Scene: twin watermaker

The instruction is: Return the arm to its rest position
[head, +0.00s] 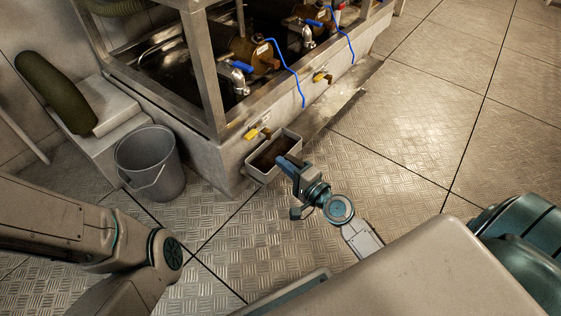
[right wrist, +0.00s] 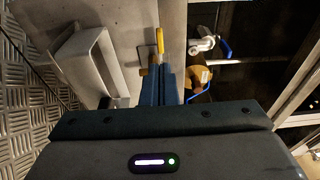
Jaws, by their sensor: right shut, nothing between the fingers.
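My right gripper (head: 287,165) is in the lower middle of the head view, with its blue fingers together and empty. In that view the fingertips overlap the near right rim of a small rectangular tray (head: 258,176); I cannot tell whether they touch it. In the right wrist view the shut fingers (right wrist: 161,80) point at the metal wall, and a yellow valve handle (right wrist: 160,40) shows just beyond their tips. The same yellow handle (head: 252,133) shows on the frame's front in the head view. My left arm comes in from the left; its gripper is out of view.
A metal-framed unit has blue-handled taps (head: 238,68) and a second yellow handle (head: 319,76). A grey bucket (head: 150,160) stands at its left, near a step with a dark green cylinder (head: 55,90). The tread-plate floor (head: 440,130) at right is clear.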

